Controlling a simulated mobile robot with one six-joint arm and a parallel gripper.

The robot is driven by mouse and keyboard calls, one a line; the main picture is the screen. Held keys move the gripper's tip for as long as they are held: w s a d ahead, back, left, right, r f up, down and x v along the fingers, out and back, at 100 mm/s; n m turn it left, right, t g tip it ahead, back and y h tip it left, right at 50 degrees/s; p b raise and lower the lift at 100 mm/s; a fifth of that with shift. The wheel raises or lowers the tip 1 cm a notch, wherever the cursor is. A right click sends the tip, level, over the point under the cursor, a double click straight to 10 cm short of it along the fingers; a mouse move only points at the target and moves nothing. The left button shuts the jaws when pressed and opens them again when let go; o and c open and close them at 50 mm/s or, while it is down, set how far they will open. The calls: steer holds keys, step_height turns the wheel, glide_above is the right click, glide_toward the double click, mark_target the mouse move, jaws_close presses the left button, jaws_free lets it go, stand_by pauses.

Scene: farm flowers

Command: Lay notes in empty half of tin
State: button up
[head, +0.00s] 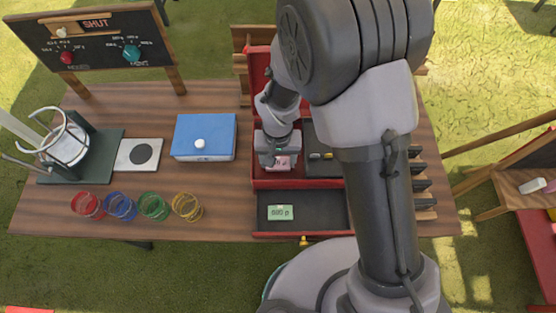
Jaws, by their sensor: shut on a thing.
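The red tin (257,184) stands open on the wooden table. Its right half has a dark insert (329,168) with a few small things like coins in it. My gripper (280,161) points down into the left half, shut on a pink note (283,165). The gripper hides much of that half, and I cannot tell if the note touches the floor. A green note (280,212) lies flat in a dark tray (322,205) just in front of the tin. My arm hides part of the tin's right side.
A blue box (205,137) with a white knob stands left of the tin. Red (88,206), blue (121,207), green (154,207) and yellow (187,207) rings stand along the front edge. A stand (83,150) and a chalkboard marked SHUT (98,47) are further left.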

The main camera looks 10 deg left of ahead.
mark_target(278, 163)
steer(key=shift+f, duration=0.3)
steer(key=shift+f, duration=0.15)
steer(key=o, duration=1.3)
steer(key=shift+w, duration=0.1)
step_height(278, 163, up, 13)
steer(key=p, duration=0.4)
steer(key=d+r+m+t+y, duration=0.1)
steer(key=d+r+m+t, duration=0.15)
steer(key=d+r, duration=0.85)
steer(key=s+d+r+m+t, duration=0.1)
steer(key=s+d+r, duration=0.1)
steer(key=s+r, duration=0.1)
steer(key=s+d+r+m+t, duration=0.1)
steer(key=s+d+r+m, duration=0.1)
steer(key=s+d+r, duration=0.1)
steer(key=s+d+r+m+t+y, duration=0.1)
steer(key=s+d+r, duration=0.2)
steer(key=s+r, duration=0.1)
steer(key=shift+r+m, duration=0.25)
steer(key=shift+r, duration=0.5)
